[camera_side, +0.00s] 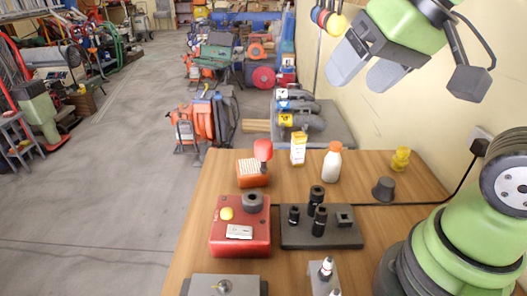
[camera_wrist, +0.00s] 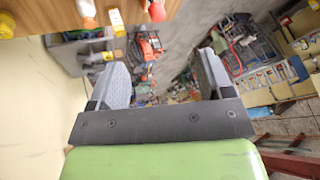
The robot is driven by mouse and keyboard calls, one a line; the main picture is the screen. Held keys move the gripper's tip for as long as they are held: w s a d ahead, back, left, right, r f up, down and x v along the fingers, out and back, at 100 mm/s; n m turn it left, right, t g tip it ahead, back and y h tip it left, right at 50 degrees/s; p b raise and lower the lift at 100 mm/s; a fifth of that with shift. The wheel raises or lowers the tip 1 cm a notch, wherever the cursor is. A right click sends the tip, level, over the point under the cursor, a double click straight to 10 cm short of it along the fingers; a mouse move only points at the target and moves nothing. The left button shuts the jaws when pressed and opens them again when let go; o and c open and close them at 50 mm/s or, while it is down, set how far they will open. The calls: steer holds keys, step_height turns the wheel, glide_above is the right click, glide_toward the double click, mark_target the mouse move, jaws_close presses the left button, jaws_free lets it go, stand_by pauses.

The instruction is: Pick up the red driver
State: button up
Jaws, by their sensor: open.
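The red driver (camera_side: 263,151) stands upright, handle up, at the orange block (camera_side: 252,173) near the table's far left edge in the side view. Its lower end is hard to make out. A red rounded thing at the table edge in the wrist view (camera_wrist: 157,12) looks like its handle. My gripper (camera_side: 358,80) is open and empty, high above the table's far right, up and to the right of the driver. In the wrist view its two fingers (camera_wrist: 163,62) are spread wide with nothing between them.
On the wooden table are a white bottle (camera_side: 332,161), a yellow-white box (camera_side: 298,149), a red box (camera_side: 239,240), a dark plate with black sockets (camera_side: 322,233), a grey cup (camera_side: 384,189) and a yellow figure (camera_side: 401,158). A wall stands at the right.

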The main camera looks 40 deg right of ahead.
steer(key=g+h, duration=0.2)
glide_toward(264, 142)
steer(key=shift+n, duration=0.9)
steer(key=x, duration=0.7)
steer(key=shift+s+d+f, duration=0.1)
steer(key=shift+s+f, duration=0.1)
steer(key=shift+f, duration=0.1)
steer(key=shift+x, duration=2.9)
steer(key=shift+w+r, duration=0.1)
steer(key=shift+r, duration=0.05)
steer(key=c, duration=1.2)
steer(key=shift+r, duration=0.1)
